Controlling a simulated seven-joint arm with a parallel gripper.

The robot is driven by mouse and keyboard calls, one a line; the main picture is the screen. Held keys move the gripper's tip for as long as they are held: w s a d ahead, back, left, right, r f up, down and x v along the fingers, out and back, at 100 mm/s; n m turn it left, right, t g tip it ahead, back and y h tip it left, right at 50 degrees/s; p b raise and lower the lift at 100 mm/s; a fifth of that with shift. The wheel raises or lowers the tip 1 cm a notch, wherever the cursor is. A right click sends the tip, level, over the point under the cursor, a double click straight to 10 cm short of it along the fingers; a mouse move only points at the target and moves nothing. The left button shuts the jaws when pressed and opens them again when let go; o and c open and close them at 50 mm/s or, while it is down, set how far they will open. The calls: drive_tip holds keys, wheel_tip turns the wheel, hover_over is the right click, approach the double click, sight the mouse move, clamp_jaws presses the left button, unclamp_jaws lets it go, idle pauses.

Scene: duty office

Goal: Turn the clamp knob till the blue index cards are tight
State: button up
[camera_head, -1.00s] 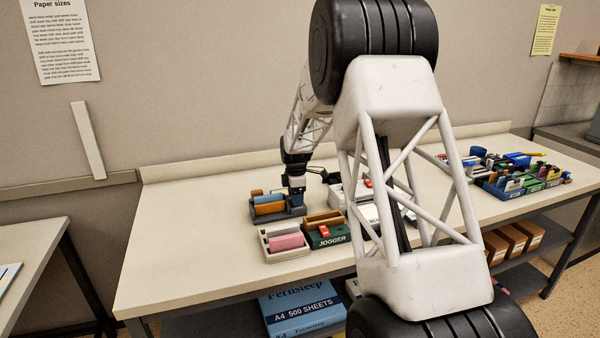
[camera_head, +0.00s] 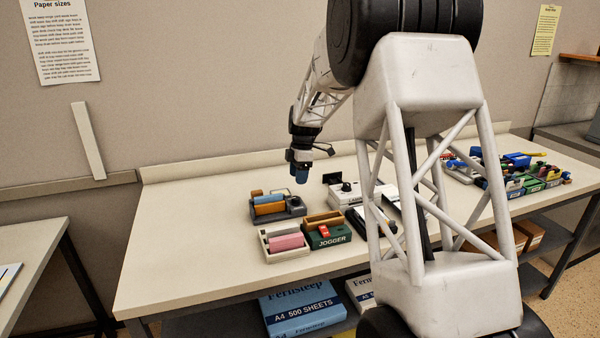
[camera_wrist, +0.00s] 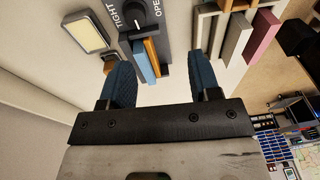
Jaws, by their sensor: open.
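The grey clamp (camera_head: 292,212) stands on the left part of the bench, with blue index cards (camera_head: 268,199) beside an orange stack. In the wrist view the dark round clamp knob (camera_wrist: 145,14) sits between the words TIGHT and OPEN, partly cut off by the top edge. Its exact setting is hard to read. The blue cards (camera_wrist: 143,62) and the orange strip show just below it. My gripper (camera_head: 299,178) hangs above and slightly right of the clamp, apart from it. Its blue fingers (camera_wrist: 160,74) are spread and empty in the wrist view.
A green JOGGER box (camera_head: 328,238) and a pale holder with pink cards (camera_head: 287,243) stand in front of the clamp. A white device (camera_head: 345,192) stands to the right. Coloured bins (camera_head: 535,183) fill the far right. The bench left of the clamp is clear.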

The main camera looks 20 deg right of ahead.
drive_tip(key=shift+s+r+n+y, duration=0.3)
drive_tip(key=shift+s+r+y, duration=0.4)
drive_tip(key=shift+s+r, duration=0.25)
drive_tip(key=n+h, duration=0.2)
drive_tip(key=h, duration=0.1)
hover_over(296, 197)
drive_tip(key=shift+w+f, duration=0.1)
drive_tip(key=shift+f, duration=1.95)
drive_tip(key=shift+f, duration=0.1)
drive_tip(key=shift+f, duration=3.8)
drive_tip(key=c, duration=0.9)
